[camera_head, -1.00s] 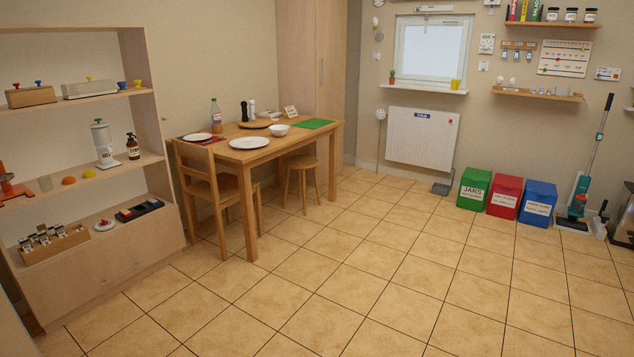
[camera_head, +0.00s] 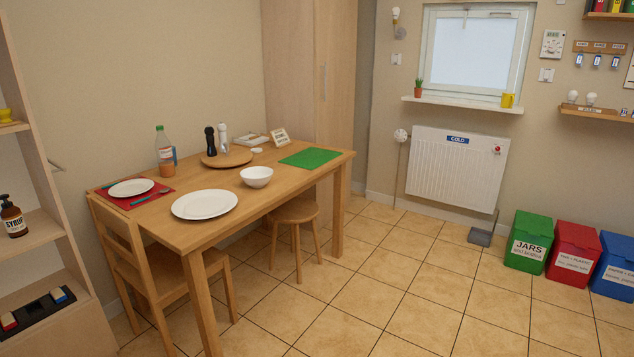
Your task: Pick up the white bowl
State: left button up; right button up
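The white bowl (camera_head: 257,177) stands upright on the wooden table (camera_head: 224,226), right of the large white plate and left of the green mat. It looks empty, though its inside is only partly visible. Neither of my grippers shows in the head view.
A large white plate (camera_head: 204,204), a small plate (camera_head: 131,187) on a red mat, a bottle (camera_head: 164,151) and a round board (camera_head: 227,158) share the table. A chair (camera_head: 144,262) and stool (camera_head: 295,214) stand against it. Floor (camera_head: 400,290) is clear in front.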

aim_at(256, 176)
jog(key=i, duration=2.65)
jog(key=u, duration=1.2)
